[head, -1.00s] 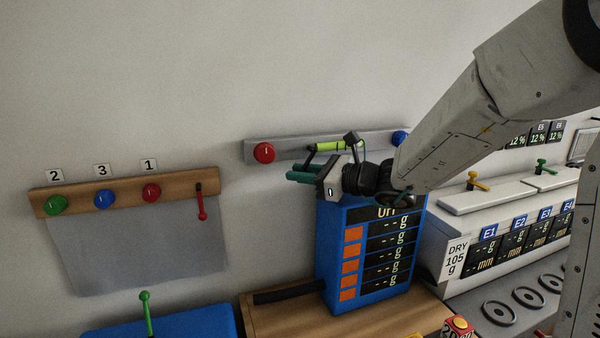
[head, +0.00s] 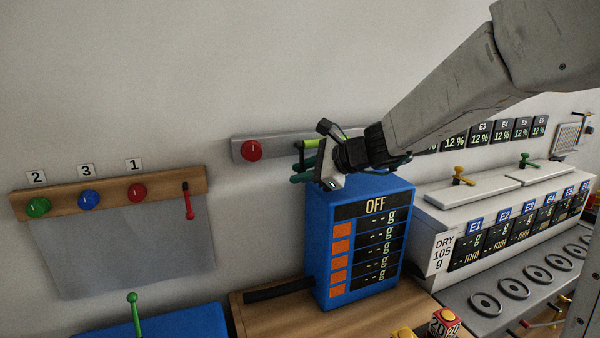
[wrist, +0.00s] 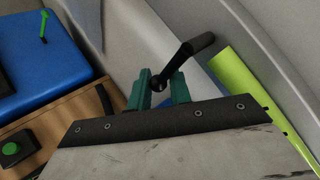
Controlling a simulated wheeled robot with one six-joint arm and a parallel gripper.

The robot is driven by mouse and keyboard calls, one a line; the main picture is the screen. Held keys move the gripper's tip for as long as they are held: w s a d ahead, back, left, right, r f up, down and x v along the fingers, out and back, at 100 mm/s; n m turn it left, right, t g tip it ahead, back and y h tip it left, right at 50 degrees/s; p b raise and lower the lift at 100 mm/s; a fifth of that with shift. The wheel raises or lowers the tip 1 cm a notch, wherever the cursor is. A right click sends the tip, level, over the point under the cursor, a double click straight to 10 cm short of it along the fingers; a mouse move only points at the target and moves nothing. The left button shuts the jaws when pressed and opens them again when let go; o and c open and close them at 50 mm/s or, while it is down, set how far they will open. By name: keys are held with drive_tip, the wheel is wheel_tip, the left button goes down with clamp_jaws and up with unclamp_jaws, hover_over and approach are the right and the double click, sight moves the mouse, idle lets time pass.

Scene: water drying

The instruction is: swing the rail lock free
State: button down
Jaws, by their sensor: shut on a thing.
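My gripper (head: 303,172) is at the grey wall rail (head: 275,145), above the blue display box. In the wrist view, its teal fingers (wrist: 159,84) are closed around the lower end of a dark crank-like lever (wrist: 186,56). This lever looks like the rail lock. Its black grip slants up and right, out beyond the fingers. A lime-green bar (wrist: 250,90) lies to the right of the fingers, and part of it shows behind my gripper in the head view (head: 311,143). My wrist hides most of the lever in the head view.
The blue box (head: 318,240) reading OFF stands just below my gripper. A red knob (head: 252,151) is on the rail's left. A wooden rail (head: 110,192) with coloured knobs and a red lever (head: 188,205) hangs further left. A white machine (head: 437,225) stands right.

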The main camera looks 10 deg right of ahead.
drive_tip(key=shift+r, duration=0.15)
drive_tip(key=c, duration=1.3)
unclamp_jaws()
drive_tip(key=shift+c, duration=0.2)
drive_tip(key=v, duration=0.7)
drive_tip(key=shift+s+d+r, duration=0.15)
drive_tip(key=shift+s+d, duration=0.1)
drive_tip(key=shift+s, duration=0.1)
drive_tip(key=s+f+n+g+h, duration=0.3)
drive_tip(key=s+n, duration=0.4)
drive_tip(key=s, duration=0.5)
drive_tip(key=s+f+n+g+h, duration=0.2)
drive_tip(key=s+f+n+g, duration=0.15)
drive_tip(key=s+n, duration=0.65)
drive_tip(key=s+d+f+n+g+h, duration=0.1)
drive_tip(key=s+d+h, duration=0.3)
drive_tip(key=s, duration=0.5)
drive_tip(key=shift+d+f+n, duration=0.65)
drive_tip(key=shift+f+n, duration=0.05)
drive_tip(key=shift+f, duration=0.2)
